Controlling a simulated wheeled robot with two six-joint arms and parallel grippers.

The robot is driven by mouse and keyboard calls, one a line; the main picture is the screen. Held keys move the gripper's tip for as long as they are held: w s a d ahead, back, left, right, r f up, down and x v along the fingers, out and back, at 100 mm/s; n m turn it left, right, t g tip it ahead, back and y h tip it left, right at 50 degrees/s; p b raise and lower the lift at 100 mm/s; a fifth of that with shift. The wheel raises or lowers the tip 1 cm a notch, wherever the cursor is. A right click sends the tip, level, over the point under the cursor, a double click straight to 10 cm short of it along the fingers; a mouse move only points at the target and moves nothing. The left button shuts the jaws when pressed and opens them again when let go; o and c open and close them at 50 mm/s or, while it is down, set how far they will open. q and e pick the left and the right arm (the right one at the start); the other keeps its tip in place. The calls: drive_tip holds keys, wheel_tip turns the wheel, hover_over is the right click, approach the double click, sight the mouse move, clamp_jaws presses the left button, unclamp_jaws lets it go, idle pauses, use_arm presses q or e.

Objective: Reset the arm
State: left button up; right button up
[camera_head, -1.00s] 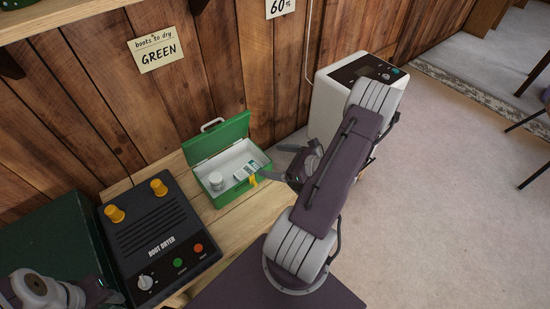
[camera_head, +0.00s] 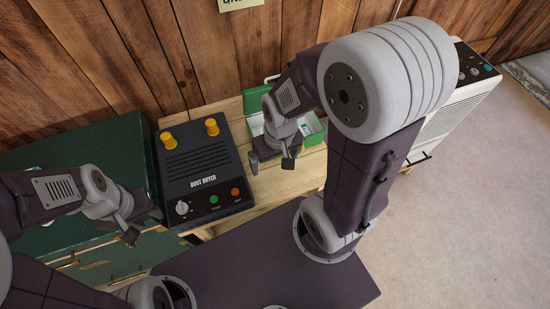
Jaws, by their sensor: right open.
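My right gripper (camera_head: 271,164) hangs in front of the green box, its fingers apart and nothing seen between them. Its arm comes from the right and arches over the scene. My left gripper (camera_head: 144,226) is at the left, beside the boot dryer's lower left corner and above the green cabinet. Its two fingers look apart and empty. The open green box (camera_head: 314,138) stands on the wooden bench (camera_head: 285,187), partly hidden by my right gripper and arm. White contents show in it, but they are mostly covered.
The black boot dryer (camera_head: 203,165) with two yellow pegs stands between my grippers. A dark green cabinet (camera_head: 70,148) is at the left. A white appliance (camera_head: 450,105) stands right of my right arm. Wooden wall lies behind; carpet (camera_head: 470,220) is open at the right.

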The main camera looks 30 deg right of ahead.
drive_tip(key=shift+r, duration=0.15)
wheel_tip(320, 180, up, 27)
drive_tip(key=p, duration=2.7)
drive_tip(key=shift+f, duration=0.2)
